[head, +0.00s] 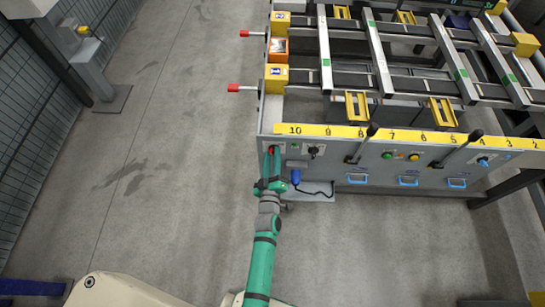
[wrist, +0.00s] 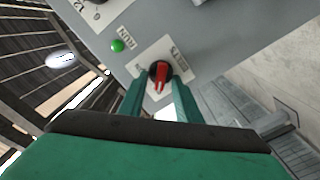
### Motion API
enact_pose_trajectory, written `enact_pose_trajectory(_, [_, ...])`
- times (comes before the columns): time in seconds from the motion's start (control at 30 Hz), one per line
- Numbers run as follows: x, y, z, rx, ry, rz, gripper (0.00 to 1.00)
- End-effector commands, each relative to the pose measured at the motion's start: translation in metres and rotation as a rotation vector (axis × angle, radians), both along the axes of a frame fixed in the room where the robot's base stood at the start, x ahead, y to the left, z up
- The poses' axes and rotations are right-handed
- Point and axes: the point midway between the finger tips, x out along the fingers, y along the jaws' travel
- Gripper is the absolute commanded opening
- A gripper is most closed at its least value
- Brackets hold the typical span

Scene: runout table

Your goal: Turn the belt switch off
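The belt switch is a red handle on a dark round base (wrist: 160,74), set in a white label plate on the grey panel. In the head view the red switch (head: 271,150) shows at the panel's left end, partly covered by my gripper (head: 271,168). In the wrist view my gripper (wrist: 161,90) has its two green fingers apart, one on each side of the red handle. A gap shows between the handle and each finger. Whether the fingertips touch the base, I cannot tell. A lit green lamp (wrist: 117,45) marked RUN is beside the switch.
The grey panel (head: 335,172) also carries a black knob (head: 314,151), black levers (head: 361,144), coloured buttons and blue handles. A blue plug (head: 296,177) with a black cable hangs below. The runout table's rails lie behind. Open floor (head: 160,200) is at left.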

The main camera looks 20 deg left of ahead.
Motion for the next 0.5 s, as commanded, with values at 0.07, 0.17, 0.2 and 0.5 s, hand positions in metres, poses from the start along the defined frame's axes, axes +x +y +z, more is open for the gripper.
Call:
enact_pose_trajectory(0.07, [0.0,-0.001,-0.001,0.001,0.002,-0.001,0.3])
enact_pose_trajectory(0.17, [0.0,-0.001,-0.001,0.0,0.002,-0.002,0.3])
enact_pose_trajectory(0.2, [-0.001,-0.001,-0.001,0.0,0.003,-0.001,0.3])
enact_pose_trajectory(0.5, [-0.03,-0.009,-0.002,0.001,0.005,-0.001,0.3])
